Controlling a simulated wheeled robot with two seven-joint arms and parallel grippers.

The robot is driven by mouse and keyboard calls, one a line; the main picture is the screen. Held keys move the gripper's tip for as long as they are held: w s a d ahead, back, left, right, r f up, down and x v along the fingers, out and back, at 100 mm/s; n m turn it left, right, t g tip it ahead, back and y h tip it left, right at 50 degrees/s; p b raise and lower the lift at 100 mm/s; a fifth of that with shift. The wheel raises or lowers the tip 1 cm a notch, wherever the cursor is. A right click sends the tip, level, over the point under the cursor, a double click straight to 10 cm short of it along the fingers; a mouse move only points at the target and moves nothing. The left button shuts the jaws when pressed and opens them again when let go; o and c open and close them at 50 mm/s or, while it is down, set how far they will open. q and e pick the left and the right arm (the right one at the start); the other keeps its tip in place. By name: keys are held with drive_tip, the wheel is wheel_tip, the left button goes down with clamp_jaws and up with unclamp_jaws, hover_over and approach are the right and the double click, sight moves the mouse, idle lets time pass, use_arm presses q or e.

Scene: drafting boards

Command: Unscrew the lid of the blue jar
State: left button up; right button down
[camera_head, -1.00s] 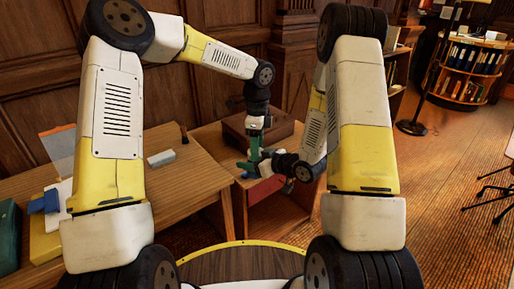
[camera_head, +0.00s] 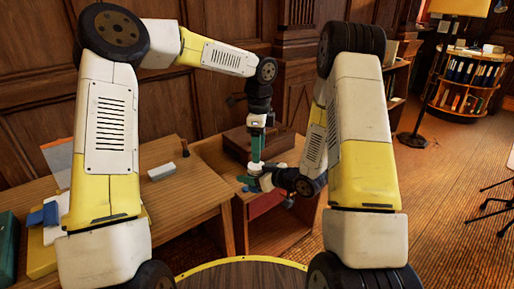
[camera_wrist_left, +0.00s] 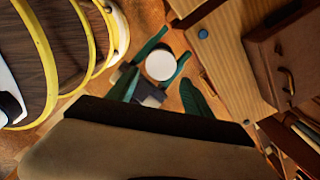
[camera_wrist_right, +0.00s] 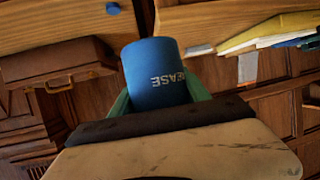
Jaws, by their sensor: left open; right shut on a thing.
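The blue jar (camera_wrist_right: 156,70), with part of a white label word on its side, is held upright between the green fingers of my right gripper (camera_wrist_right: 160,100). The jar's white round lid (camera_wrist_left: 160,65) shows from above in the left wrist view; in the head view the lid (camera_head: 254,168) is just below my left gripper (camera_head: 256,158). My left gripper points down, with its fingers apart and the lid near their tips. I cannot tell whether the lid is still threaded on the jar. The right gripper's own fingers hide the jar's lower view in the head camera.
A brown case (camera_head: 262,143) stands on the small wooden table behind the jar. A wider desk at left holds a pale block (camera_head: 161,172) and a blue item (camera_head: 44,215). A small blue round thing (camera_wrist_left: 203,34) lies on the small table.

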sight(256, 165)
use_arm(q)
drive_tip(key=shift+a+r+n, duration=0.15)
drive_tip(key=shift+r+n, duration=0.1)
drive_tip(key=shift+r, duration=0.4)
drive_tip(key=shift+a+r+n, duration=0.15)
drive_tip(key=shift+r+n, duration=0.1)
drive_tip(key=shift+r, duration=0.35)
drive_tip(key=shift+w+f, duration=0.1)
drive_tip(key=shift+f, duration=3.7)
drive_tip(key=shift+c, duration=0.2)
drive_tip(key=c, duration=1.1)
drive_tip(key=o, duration=1.4)
wheel_tip(256, 165, up, 4)
drive_tip(key=shift+r, duration=0.55)
drive_tip(key=shift+c, duration=1.3)
wheel_tip(256, 165, up, 3)
drive_tip(key=shift+f, duration=0.2)
wheel_tip(256, 165, down, 8)
drive_tip(key=shift+r, duration=0.15)
